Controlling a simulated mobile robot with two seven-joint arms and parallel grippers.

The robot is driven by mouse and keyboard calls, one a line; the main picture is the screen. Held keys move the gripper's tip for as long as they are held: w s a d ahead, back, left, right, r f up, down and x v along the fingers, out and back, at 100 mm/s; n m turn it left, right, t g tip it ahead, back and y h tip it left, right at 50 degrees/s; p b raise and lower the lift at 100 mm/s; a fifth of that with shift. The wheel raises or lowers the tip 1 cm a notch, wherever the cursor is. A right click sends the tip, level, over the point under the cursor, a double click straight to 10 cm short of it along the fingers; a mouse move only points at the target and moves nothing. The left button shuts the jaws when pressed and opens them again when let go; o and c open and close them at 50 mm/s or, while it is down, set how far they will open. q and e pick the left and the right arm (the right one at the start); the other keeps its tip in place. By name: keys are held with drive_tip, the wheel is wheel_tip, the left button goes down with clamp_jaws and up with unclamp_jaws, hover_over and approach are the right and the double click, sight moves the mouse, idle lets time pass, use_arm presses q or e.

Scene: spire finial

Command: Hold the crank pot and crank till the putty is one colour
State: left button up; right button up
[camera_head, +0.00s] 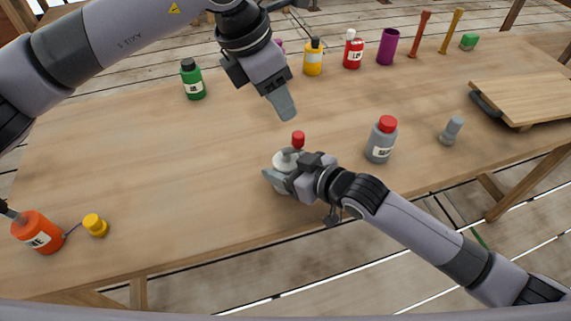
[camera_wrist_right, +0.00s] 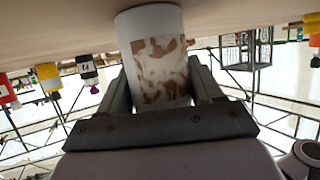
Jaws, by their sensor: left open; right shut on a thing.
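The crank pot (camera_head: 283,160) stands upright near the front middle of the table, a pale pot with a red crank knob (camera_head: 298,138) at its top. My right gripper (camera_head: 282,177) is shut around its body. In the right wrist view the white pot (camera_wrist_right: 148,22) sits between both fingers, and its window shows putty (camera_wrist_right: 160,68) mottled brown and white, in two colours. My left gripper (camera_head: 285,108) is open and empty, pointing down above and behind the pot, apart from the red knob. Its fingers overlap in view, so the gap is hidden.
A grey bottle with a red cap (camera_head: 381,140) and a small grey piece (camera_head: 451,131) stand right of the pot. A wooden board (camera_head: 525,98) lies far right. Green (camera_head: 193,82), yellow (camera_head: 313,60) and red (camera_head: 353,52) bottles stand behind. An orange bottle (camera_head: 38,233) is at left. The left-middle table is clear.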

use_arm(q)
clamp_jaws()
drive_tip(key=m+t+y, duration=0.3)
drive_tip(key=m, duration=2.3)
hover_over(278, 164)
drive_tip(key=w+d, duration=0.1)
drive_tip(key=w, duration=0.3)
wheel_tip(278, 164, down, 8)
drive_tip(key=shift+r, duration=0.2)
drive_tip(key=shift+w+f, duration=0.1)
drive_tip(key=shift+f, duration=0.1)
idle(0.6)
drive_tip(key=shift+f, duration=1.3)
